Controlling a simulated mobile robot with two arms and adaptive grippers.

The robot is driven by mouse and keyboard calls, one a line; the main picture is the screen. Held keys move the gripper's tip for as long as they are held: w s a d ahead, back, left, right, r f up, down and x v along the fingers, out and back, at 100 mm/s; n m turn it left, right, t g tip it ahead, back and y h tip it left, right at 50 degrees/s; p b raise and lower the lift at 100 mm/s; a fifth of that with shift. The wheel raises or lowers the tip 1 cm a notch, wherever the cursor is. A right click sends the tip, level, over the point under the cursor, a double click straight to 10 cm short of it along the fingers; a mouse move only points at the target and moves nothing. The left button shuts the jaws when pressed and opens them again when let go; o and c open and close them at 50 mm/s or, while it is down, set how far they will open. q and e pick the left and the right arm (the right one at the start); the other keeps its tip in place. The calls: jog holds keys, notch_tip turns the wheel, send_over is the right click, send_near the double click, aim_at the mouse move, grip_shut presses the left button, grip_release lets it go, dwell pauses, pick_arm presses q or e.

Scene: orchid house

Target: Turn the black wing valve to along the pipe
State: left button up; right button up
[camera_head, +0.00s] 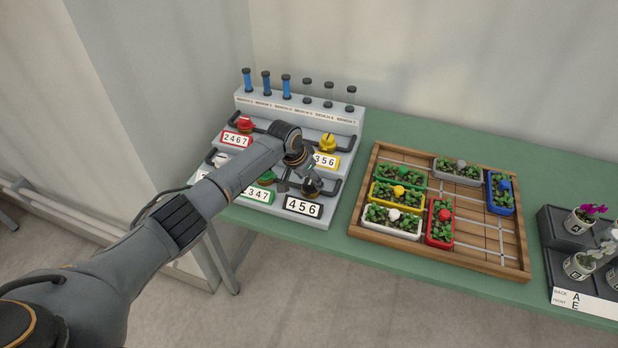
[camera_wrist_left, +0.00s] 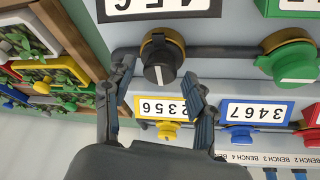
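The black wing valve (camera_wrist_left: 162,58) sits on a dark horizontal pipe (camera_wrist_left: 220,52) in the left wrist view. It has a brass-coloured collar, and its wing with a white mark appears to stand across the pipe. My left gripper (camera_wrist_left: 157,75) is open, one finger on each side of the valve's near end; I cannot tell whether they touch it. In the head view my left gripper (camera_head: 309,180) is over the valve panel's lower right, above the 456 label (camera_head: 303,206), and largely hides the black valve.
Green (camera_head: 266,177), yellow (camera_head: 327,142), red (camera_head: 245,124) and white valves share the stepped panel. Blue-filled and empty tubes (camera_head: 287,87) stand along its back. A wooden tray (camera_head: 490,262) of seedling boxes lies to the right on the green table (camera_head: 395,125).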

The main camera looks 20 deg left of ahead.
pick_arm(q)
jog(key=c, duration=0.9)
jog(key=shift+d+r+n+y+p, duration=0.1)
jog(key=shift+r+n+y+p, duration=0.15)
jog(key=shift+n+p, duration=0.7)
jog(key=shift+d+f+n+y+p, duration=0.15)
jog(key=shift+n+y+p, duration=0.4)
jog(key=shift+n+p, duration=0.6)
jog(key=shift+n+y+p, duration=0.3)
jog(key=shift+n, duration=0.6)
jog(key=n, duration=0.1)
jog(key=n+y, duration=0.1)
jog(key=shift+d+f+n, duration=0.1)
jog(key=shift+d+n, duration=0.1)
jog(key=shift+n, duration=0.1)
jog(key=n+y+b, duration=0.1)
jog(key=n, duration=0.1)
jog(key=shift+w+f+n+g, duration=0.1)
jog(key=shift+f+n+g, duration=0.05)
jog(key=shift+n+g, duration=0.2)
jog(key=n+g+y+b, duration=0.1)
jog(key=n+b, duration=0.4)
jog(key=shift+w+d+b, duration=0.1)
jog(key=shift+d+b, duration=0.05)
jog(key=shift+b, duration=0.2)
jog(key=shift+n+g+y+b, duration=0.4)
jog(key=shift+n+b, duration=0.45)
jog(key=shift+b, duration=0.25)
jog(key=shift+r, duration=0.2)
